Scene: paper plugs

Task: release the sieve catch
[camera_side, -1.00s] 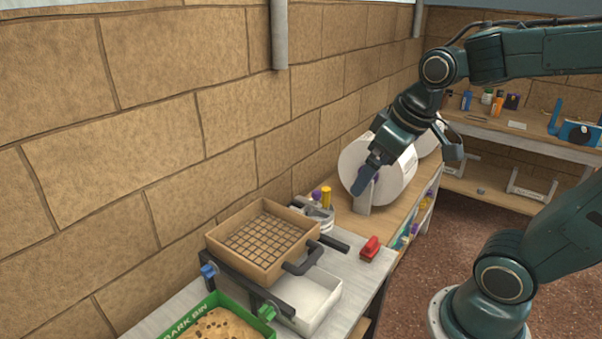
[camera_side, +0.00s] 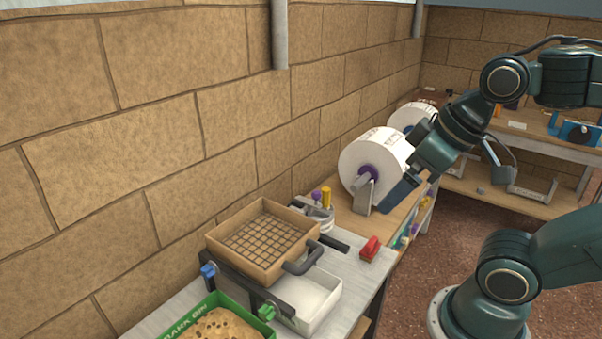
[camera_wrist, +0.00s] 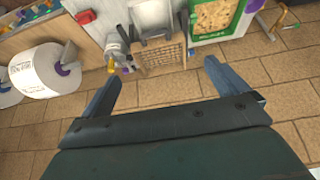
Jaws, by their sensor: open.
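The sieve (camera_side: 291,222) is a brown square frame with a dark mesh and a dark handle at its front right. It sits level on a dark rail over a white tray (camera_side: 322,303). A blue knob (camera_side: 208,270) and a green knob (camera_side: 268,311) stand on the rail; I cannot tell which is the catch. The sieve mesh also shows in the wrist view (camera_wrist: 163,57). My gripper (camera_side: 450,194) is open and empty, well right of the sieve, beside the white paper roll. Its two spread fingers also frame the wrist view (camera_wrist: 160,74).
A red block (camera_side: 370,248) lies on the bench. A large white paper roll (camera_side: 357,157) stands behind it. A brick wall (camera_side: 150,120) closes off the left.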

